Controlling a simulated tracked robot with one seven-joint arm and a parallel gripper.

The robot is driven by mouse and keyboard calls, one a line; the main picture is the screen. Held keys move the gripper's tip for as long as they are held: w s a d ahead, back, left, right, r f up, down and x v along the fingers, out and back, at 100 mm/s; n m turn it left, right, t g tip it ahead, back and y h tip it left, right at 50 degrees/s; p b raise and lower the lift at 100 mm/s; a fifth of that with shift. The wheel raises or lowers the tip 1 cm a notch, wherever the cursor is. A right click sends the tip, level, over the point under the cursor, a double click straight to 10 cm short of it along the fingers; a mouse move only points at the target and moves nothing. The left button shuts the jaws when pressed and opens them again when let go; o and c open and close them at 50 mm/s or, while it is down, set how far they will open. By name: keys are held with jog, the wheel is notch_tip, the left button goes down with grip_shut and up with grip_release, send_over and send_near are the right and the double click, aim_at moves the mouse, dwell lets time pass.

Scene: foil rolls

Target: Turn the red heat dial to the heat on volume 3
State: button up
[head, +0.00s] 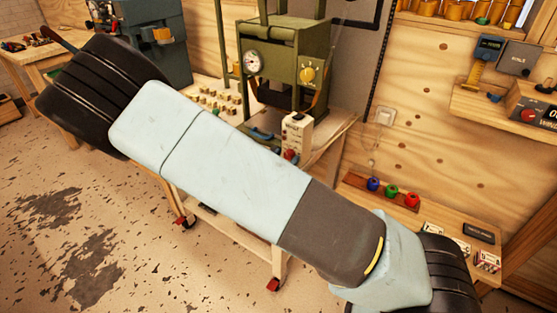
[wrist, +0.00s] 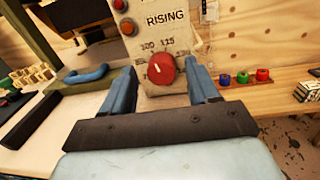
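The red heat dial (wrist: 161,69) sits low on a cream control panel (wrist: 180,45) in the wrist view, with a pale pointer mark tilted up and to the left. Printed numbers, among them 100 and 115, arc above it, and "RISING" is printed higher up. My gripper (wrist: 167,80) is open, with one blue finger on each side of the dial and gaps between them and it. I cannot tell how far the fingertips are from the panel. In the head view the dial (head: 290,155) is small beside my arm, and my gripper is hidden there.
A green press (head: 285,60) with a gauge and a yellow knob stands behind the panel. A blue handle (wrist: 86,75) lies left of the gripper in the wrist view. Blue, green and red spools (wrist: 243,77) stand to the right.

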jog(key=shift+s, duration=0.1)
jog(key=v, duration=1.3)
jog(key=shift+s+a, duration=0.2)
jog(key=shift+s, duration=0.15)
